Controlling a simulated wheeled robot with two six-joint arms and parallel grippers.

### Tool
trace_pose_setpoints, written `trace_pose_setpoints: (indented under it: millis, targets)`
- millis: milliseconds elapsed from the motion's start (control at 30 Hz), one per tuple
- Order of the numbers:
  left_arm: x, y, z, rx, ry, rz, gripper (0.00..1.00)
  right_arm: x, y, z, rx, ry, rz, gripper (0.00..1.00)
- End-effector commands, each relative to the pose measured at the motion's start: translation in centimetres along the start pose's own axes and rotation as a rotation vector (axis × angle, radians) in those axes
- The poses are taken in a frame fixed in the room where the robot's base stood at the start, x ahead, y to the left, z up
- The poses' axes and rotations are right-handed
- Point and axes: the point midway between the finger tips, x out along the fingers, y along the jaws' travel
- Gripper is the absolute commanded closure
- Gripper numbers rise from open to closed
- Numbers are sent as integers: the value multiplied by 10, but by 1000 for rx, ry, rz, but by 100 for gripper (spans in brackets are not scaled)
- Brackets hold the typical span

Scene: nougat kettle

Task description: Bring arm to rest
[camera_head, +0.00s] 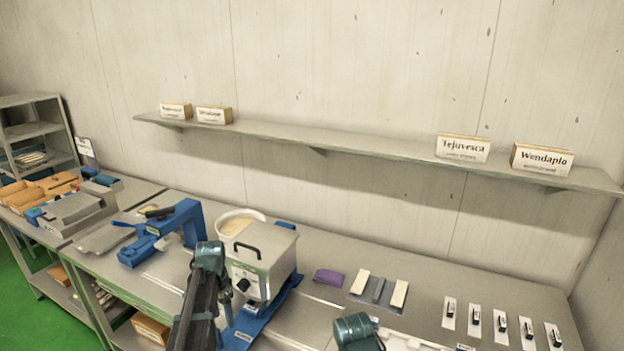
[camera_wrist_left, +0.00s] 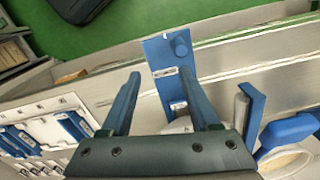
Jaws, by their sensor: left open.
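My left arm (camera_head: 203,290) reaches over the bench just left of the grey kettle machine (camera_head: 262,262), which has a black lid handle, a front dial and a blue base. In the left wrist view my left gripper (camera_wrist_left: 160,78) has its two blue fingers spread wide, with nothing held between them. Beyond the fingers lies a blue plate with a round knob (camera_wrist_left: 180,47). In the head view the fingers are hard to make out beside the machine. A teal joint of my right arm (camera_head: 354,331) shows at the bottom edge; its gripper is out of frame.
A white bowl (camera_head: 240,220) with pale contents stands behind the machine. A blue stand (camera_head: 165,232) is to its left, and a purple block (camera_head: 328,277) to its right. Labelled slips (camera_head: 500,327) lie on the right. A wall shelf (camera_head: 340,143) carries name signs.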

Motion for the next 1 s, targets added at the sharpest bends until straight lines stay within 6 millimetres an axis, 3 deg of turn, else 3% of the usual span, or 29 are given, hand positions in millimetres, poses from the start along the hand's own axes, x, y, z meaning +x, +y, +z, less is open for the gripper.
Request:
trace_pose_setpoints:
  millis: [33,200,300,433,500,633,1000]
  targets:
    - [14,38,-2,0,-6,-2,38,14,-1,-1,-1,0,0,50]
    - [45,156,-2,-58,-34,-22,38,45,-4,-3,-4,0,1,50]
    - [60,216,9,-96,-47,-40,38,60,-6,-4,-6,0,1,50]
    - [74,273,26,-138,-54,-61,38,75,-7,-4,-8,0,2,50]
    - [79,293,35,-157,-56,-70,38,80,-7,-5,-9,0,2,50]
    - [84,314,44,-181,-58,-82,38,85,-8,-5,-10,0,2,50]
    - [84,321,46,-193,-58,-86,38,85,-8,-5,-10,0,2,50]
